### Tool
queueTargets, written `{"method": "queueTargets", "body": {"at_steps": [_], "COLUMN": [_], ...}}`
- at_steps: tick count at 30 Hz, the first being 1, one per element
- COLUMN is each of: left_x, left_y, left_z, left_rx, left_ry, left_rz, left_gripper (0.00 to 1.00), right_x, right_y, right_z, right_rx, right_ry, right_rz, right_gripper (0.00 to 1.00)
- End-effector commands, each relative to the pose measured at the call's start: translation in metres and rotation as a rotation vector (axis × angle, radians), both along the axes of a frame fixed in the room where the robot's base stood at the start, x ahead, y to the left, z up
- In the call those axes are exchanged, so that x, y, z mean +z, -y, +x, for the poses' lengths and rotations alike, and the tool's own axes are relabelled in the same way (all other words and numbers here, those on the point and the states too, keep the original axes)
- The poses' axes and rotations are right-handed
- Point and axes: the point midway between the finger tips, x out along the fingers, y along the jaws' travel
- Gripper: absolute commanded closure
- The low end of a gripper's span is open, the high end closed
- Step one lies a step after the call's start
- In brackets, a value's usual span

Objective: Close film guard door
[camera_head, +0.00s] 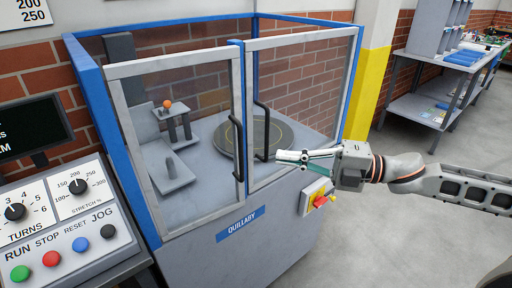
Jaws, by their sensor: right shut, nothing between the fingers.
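The film guard (256,30) is a blue-framed enclosure with two clear door panels in grey frames. The left door panel (112,68) and the right door panel (300,40) meet near the middle, each with a black upright handle. The left handle (237,148) and the right handle (262,130) stand close together. The two panels look nearly in line; I cannot tell whether a small gap remains between them. My right gripper (279,157) is shut and empty, pointing left, with its tips near the lower part of the right handle. I cannot tell whether it touches the handle. My left gripper is not in view.
A round turntable (250,136) sits inside the guard. A control panel (75,235) with knobs and coloured buttons stands at left. A switch box (314,196) with a red and yellow control is below my right gripper. A grey workbench (425,95) stands at back right beyond clear floor.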

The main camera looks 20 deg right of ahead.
Motion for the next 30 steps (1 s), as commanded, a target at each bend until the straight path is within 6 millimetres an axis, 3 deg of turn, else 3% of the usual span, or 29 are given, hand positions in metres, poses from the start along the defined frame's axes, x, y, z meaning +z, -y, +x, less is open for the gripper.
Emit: {"method": "queueTargets", "body": {"at_steps": [13,21,30], "left_x": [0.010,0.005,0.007], "left_y": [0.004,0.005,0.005], "left_z": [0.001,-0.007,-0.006], "left_rx": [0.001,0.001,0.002], "left_ry": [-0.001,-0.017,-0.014], "left_rz": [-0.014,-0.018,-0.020], "left_gripper": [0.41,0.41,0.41], "right_x": [0.004,0.001,-0.001], "right_y": [-0.046,-0.051,-0.052], "right_z": [0.029,0.058,0.066], "right_rx": [0.002,0.000,0.000], "right_ry": [0.006,0.001,-0.002], "right_rz": [0.001,0.000,0.000], "right_gripper": [1.00,1.00,1.00]}}
